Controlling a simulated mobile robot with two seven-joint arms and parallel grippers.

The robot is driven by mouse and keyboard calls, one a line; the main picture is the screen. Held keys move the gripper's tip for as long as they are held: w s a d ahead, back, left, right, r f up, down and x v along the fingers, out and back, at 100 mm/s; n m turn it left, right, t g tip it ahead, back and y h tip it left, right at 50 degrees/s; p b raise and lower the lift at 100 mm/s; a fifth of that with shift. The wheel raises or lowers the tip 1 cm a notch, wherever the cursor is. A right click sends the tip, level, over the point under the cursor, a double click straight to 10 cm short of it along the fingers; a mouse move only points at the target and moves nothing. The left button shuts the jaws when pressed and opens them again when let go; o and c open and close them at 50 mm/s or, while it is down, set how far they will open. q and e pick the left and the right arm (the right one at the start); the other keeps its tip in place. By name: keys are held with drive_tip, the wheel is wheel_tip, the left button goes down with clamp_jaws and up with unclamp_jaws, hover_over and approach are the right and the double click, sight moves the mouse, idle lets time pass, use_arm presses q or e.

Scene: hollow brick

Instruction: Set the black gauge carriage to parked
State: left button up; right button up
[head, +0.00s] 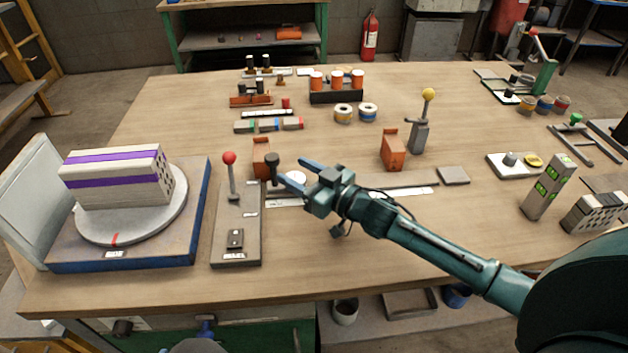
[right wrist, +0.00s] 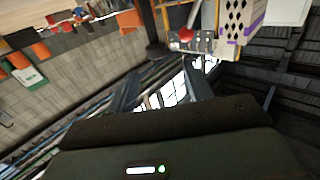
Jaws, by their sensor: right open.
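The black gauge carriage shows as a dark, round-topped knob on a post (head: 272,160) at the left end of a long flat rail (head: 385,189) in the head view. The rail has white label strips along its front. My right gripper (head: 289,170) is open, with its blue fingers pointing left towards the knob, just to its right. In the right wrist view a dark knob (right wrist: 155,52) stands beyond the two fingertips, and nothing is between the fingers. The gripper hides part of the rail and carriage base. My left gripper is not in view.
Orange blocks stand behind the rail at left (head: 261,150) and right (head: 393,148). A red-knobbed lever (head: 230,170) rises left of the carriage. A yellow-knobbed lever (head: 421,125) stands behind. A striped hollow brick (head: 118,180) sits on a turntable at left. The front table centre is clear.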

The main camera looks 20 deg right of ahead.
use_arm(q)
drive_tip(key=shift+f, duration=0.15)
use_arm(e)
drive_tip(key=shift+v, duration=2.25)
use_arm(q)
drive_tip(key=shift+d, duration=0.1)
